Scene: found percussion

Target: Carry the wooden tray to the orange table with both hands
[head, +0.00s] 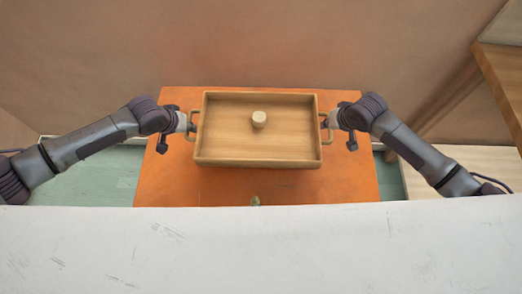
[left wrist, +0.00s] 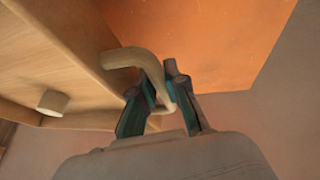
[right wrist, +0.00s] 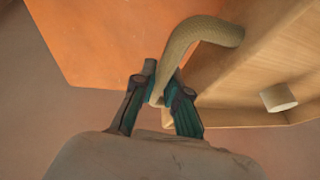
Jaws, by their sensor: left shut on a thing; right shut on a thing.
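The wooden tray (head: 225,160) has a raised rim and a looped handle at each end. In the head view it is over the orange table (head: 160,188), near the middle of its top. I cannot tell whether its underside touches the table. A small pale wooden cylinder (head: 259,119) is inside the tray; it also shows in the left wrist view (left wrist: 53,102). My left gripper (left wrist: 160,92) is shut on the tray's left handle (left wrist: 135,57). My right gripper (right wrist: 165,92) is shut on the tray's right handle (right wrist: 190,35).
A pale, scratched surface (head: 260,250) fills the bottom of the head view. A small object (head: 255,201) shows at its edge, partly hidden. A brown wall stands behind the orange table. Wooden furniture (head: 500,80) is at the far right.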

